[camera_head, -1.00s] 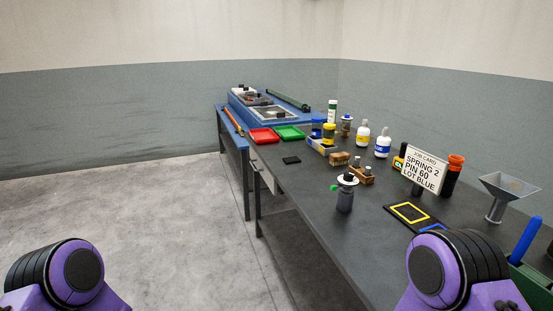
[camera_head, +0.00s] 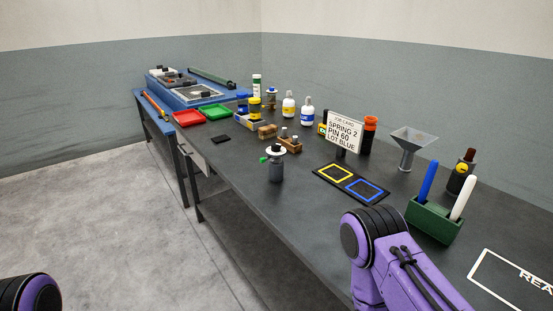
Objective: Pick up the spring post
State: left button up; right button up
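No thing in view carries a readable "spring post" label, so I cannot tell for certain which it is. A dark grey post with a white disc and green tab (camera_head: 275,168) stands upright near the bench's front edge. Wooden blocks with small pegs (camera_head: 289,144) sit just behind the nearer post. A job card (camera_head: 345,133) reads "SPRING 2, PIN 60, LOT BLUE". Only purple and black links of my arms show, at the lower left and lower right. Both grippers are outside the picture.
The dark bench (camera_head: 240,179) runs diagonally. A mat with yellow and blue squares (camera_head: 351,184), a grey funnel (camera_head: 413,144) and a green holder (camera_head: 433,219) with blue and white sticks stand to the right. Red (camera_head: 188,118) and green (camera_head: 215,111) trays lie at the far left.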

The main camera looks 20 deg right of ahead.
aim_at(275, 165)
jog(key=u, duration=1)
jog(key=i, duration=2.7)
jog(key=z, duration=3.6)
